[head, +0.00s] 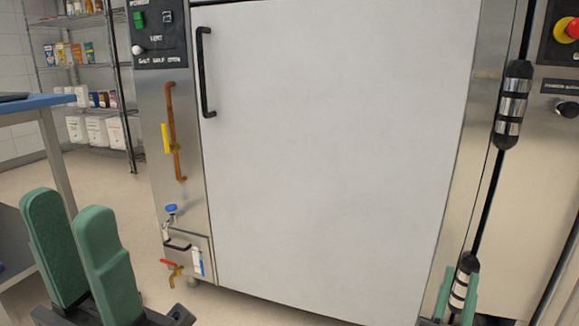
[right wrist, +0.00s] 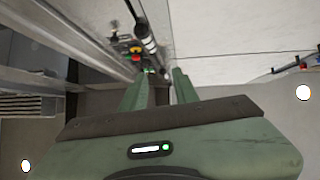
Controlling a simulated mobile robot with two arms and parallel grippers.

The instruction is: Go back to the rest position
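My left gripper (head: 80,225) is at the lower left of the head view. Its two green fingers stand apart with nothing between them.
A large cabinet with a pale door (head: 335,150) and black handle (head: 205,75) fills the middle, close ahead. Pipe and taps (head: 173,268) jut from its left side. A blue-topped table (head: 38,102) and shelving (head: 95,65) stand left. Floor (head: 110,190) shows between.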

